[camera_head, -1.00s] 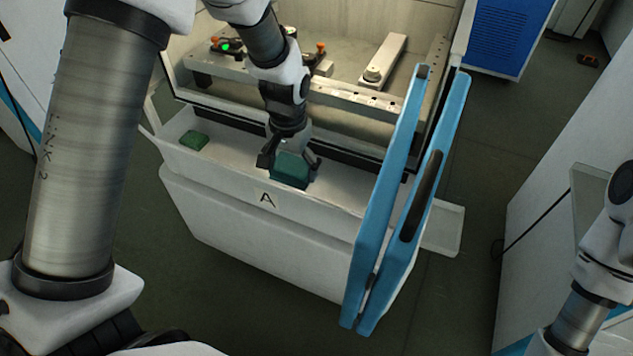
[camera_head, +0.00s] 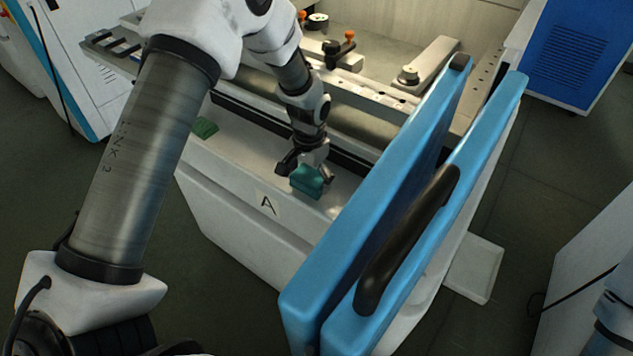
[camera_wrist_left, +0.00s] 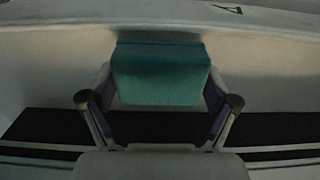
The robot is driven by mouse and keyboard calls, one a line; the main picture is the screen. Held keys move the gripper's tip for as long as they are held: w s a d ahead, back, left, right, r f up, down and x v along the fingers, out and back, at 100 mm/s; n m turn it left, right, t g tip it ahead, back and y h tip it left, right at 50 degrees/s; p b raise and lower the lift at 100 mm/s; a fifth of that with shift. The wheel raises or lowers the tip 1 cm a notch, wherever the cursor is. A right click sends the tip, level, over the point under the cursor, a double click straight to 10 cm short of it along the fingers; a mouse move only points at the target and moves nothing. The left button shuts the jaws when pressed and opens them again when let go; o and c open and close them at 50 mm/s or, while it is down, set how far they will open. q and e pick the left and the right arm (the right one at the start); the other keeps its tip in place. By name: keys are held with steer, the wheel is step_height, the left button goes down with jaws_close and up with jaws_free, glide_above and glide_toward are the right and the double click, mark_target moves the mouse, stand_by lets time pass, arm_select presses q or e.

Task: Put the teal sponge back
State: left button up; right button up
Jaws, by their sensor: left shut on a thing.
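The teal sponge (camera_head: 308,181) is a small block at the ledge of the white machine, behind the label A. My left gripper (camera_head: 306,172) is shut on it from above. In the left wrist view the teal sponge (camera_wrist_left: 160,74) sits between the two fingers of the left gripper (camera_wrist_left: 158,100), with a pale surface around it. I cannot tell whether the sponge touches the ledge. A second, green block (camera_head: 205,128) lies on the same ledge further left. My right gripper is not in view.
Blue door panels with a dark handle (camera_head: 408,238) stand open to the right of the gripper. The machine's work area with clamps (camera_head: 410,75) lies behind. A pale tray (camera_head: 478,268) sticks out at right.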

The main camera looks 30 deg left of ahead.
mark_target(316, 185)
arm_select(q)
steer(key=shift+w+d, duration=0.45)
steer(key=shift+w, duration=0.05)
steer(key=shift+d+f, duration=0.15)
steer(key=shift+f, duration=0.15)
step_height(316, 185, down, 2)
steer(key=shift+f, duration=0.25)
steer(key=shift+w+f, duration=0.1)
steer(key=shift+f, duration=0.2)
steer(key=o, duration=0.9)
steer(key=shift+f, duration=0.1)
steer(key=shift+c, duration=0.2)
